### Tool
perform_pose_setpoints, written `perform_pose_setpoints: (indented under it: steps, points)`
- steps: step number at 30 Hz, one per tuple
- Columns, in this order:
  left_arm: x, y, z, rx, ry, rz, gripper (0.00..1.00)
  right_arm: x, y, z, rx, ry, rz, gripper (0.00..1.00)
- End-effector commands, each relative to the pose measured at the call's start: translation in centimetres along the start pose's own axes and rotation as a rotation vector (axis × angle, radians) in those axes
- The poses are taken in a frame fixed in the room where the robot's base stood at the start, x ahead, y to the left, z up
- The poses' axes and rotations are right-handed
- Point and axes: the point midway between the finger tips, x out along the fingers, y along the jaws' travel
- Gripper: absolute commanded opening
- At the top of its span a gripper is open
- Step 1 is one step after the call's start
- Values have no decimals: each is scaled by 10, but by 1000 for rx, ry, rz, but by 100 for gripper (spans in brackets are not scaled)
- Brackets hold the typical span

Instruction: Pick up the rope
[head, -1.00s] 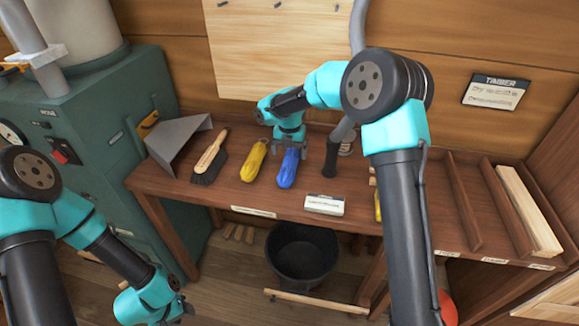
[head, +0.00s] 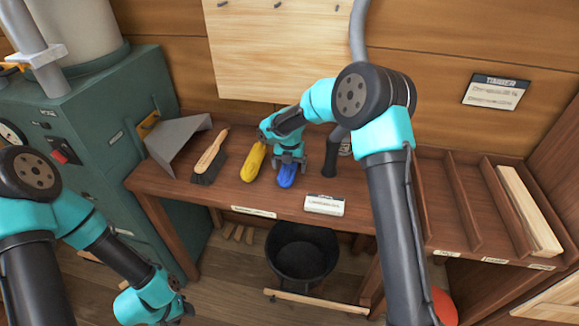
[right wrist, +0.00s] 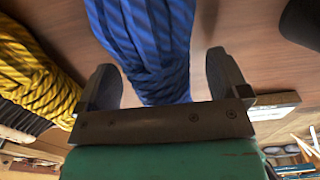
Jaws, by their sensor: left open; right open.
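A blue rope bundle (head: 286,178) lies on the wooden bench, and a yellow rope bundle (head: 253,163) lies to its left. My right gripper (head: 289,162) is open and low over the blue rope, hiding its far part. In the right wrist view, its two dark fingers stand apart on either side of the blue rope (right wrist: 145,40). I cannot tell whether they touch it. The yellow rope (right wrist: 35,75) is outside the fingers, at the left. My left gripper (head: 172,312) is low at the bottom left, away from the ropes, with its fingertips hardly visible.
A hand brush (head: 210,158) and a grey dustpan (head: 175,142) lie left of the ropes. A dark hose end (head: 330,158) stands close on the right. A white label block (head: 324,205) sits at the bench front. A black bucket (head: 300,255) stands below.

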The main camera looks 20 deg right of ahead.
Motion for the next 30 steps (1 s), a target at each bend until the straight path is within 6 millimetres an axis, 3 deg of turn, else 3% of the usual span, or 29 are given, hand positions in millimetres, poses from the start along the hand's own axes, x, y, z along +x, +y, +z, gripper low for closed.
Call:
perform_pose_setpoints:
  steps: [14,30]
  points:
    - [0,0,0,0,0,0,43,1,0,0,0,-1,1,93]
    - [0,0,0,0,0,0,43,1,0,0,0,-1,1,43]
